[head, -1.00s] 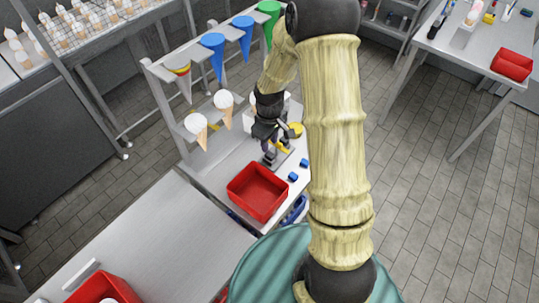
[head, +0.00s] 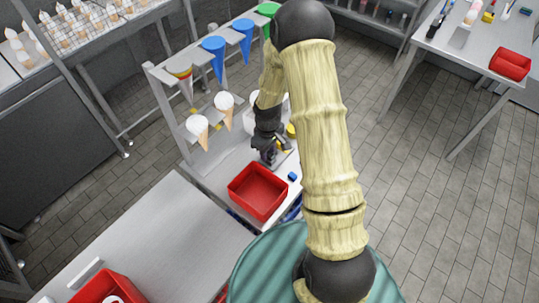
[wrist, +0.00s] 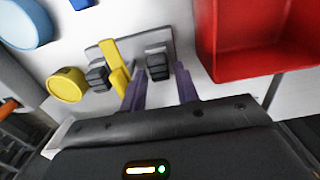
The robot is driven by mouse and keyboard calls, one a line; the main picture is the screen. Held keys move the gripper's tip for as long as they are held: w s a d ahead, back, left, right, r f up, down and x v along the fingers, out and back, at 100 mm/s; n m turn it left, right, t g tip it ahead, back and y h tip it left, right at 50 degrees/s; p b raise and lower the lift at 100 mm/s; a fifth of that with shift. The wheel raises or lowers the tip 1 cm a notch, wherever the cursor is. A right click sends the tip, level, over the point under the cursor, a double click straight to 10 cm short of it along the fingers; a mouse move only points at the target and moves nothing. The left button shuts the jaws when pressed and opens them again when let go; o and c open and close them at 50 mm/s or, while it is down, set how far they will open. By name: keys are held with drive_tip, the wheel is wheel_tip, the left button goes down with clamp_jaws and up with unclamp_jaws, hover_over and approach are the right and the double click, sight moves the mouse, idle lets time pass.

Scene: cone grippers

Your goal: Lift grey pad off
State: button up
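A grey plate (wrist: 135,45) lies on the white table in the wrist view, with a yellow bar (wrist: 116,62) on it. One dark grey ribbed pad (wrist: 158,66) sits on the plate to the right of the bar, and another dark grey pad (wrist: 97,77) to its left. My gripper (wrist: 157,76) is open, its two purple fingers apart, with the right-hand pad between their tips. I cannot tell whether the fingers touch it. In the head view my gripper (head: 268,157) is low over the table, hiding most of the plate.
A red bin (head: 258,190) stands close beside the gripper; it also shows in the wrist view (wrist: 255,75). A small blue block (head: 292,177) and a yellow round piece (wrist: 67,85) lie nearby. A rack with hanging cones (head: 214,50) stands behind the table.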

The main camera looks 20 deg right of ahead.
clamp_jaws()
drive_tip(key=shift+d, duration=0.1)
wheel_tip(320, 180, up, 10)
drive_tip(key=b, duration=0.2)
idle(0.5)
drive_tip(key=shift+r, duration=0.15)
idle(0.4)
drive_tip(key=shift+r+p, duration=2.1)
drive_tip(key=shift+r, duration=0.3)
